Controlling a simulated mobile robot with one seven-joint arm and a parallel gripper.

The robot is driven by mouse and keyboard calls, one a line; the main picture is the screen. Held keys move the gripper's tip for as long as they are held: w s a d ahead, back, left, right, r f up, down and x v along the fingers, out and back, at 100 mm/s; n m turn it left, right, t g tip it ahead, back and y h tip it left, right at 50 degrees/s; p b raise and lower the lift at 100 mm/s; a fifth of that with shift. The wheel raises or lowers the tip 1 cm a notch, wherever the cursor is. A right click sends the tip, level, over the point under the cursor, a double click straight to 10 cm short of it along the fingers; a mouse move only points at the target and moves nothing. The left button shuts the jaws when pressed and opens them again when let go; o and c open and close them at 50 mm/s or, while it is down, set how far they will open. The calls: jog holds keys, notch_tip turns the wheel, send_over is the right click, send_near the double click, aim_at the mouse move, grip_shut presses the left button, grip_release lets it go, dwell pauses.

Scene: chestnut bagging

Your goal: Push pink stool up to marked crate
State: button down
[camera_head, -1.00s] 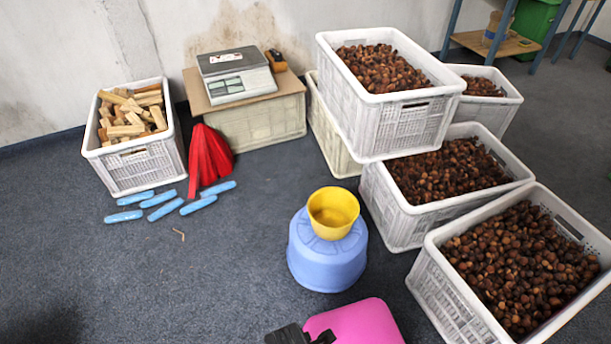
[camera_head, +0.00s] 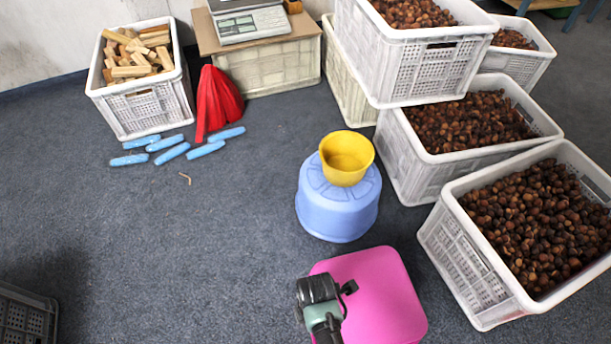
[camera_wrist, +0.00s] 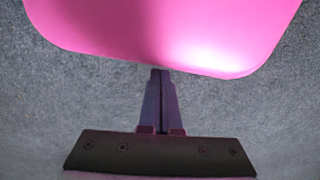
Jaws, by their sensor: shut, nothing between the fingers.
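The pink stool (camera_head: 385,290) stands at the bottom centre of the head view, with clear floor between it and the nearest chestnut crate (camera_head: 470,270) to its right. I cannot make out which crate bears a mark. My wrist (camera_head: 318,290) overlaps the stool's left side in the head view, which does not clearly show my fingertips. In the wrist view my gripper (camera_wrist: 160,74) is shut and empty. Its fingertips are right at the near edge of the pink stool (camera_wrist: 160,28); I cannot tell whether they touch.
A blue tub (camera_head: 338,208) with a yellow bowl (camera_head: 347,158) on it stands just behind the stool. More chestnut crates (camera_head: 412,165) stand behind right. A dark crate (camera_head: 25,318) is lower left.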

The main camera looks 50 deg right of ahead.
aim_at(362, 298)
jog(key=s+d, duration=0.3)
jog(key=d, duration=0.1)
jog(key=s+d, duration=0.2)
jog(key=d, duration=0.3)
jog(key=s+d+p, duration=0.1)
jog(key=s+d, duration=0.2)
jog(key=d, duration=0.2)
jog(key=shift+s, duration=0.35)
jog(key=shift+w+a, duration=0.35)
jog(key=a+p, duration=0.1)
jog(key=w+a, duration=0.1)
jog(key=shift+w+a+r+p, duration=0.2)
jog(key=shift+w+a+p, duration=0.1)
jog(key=shift+a+p, duration=0.1)
notch_tip(362, 298, up, 10)
jog(key=p, duration=0.5)
jog(key=shift+s+f+p, duration=0.1)
jog(key=shift+f+p, duration=0.1)
jog(key=shift+p, duration=0.15)
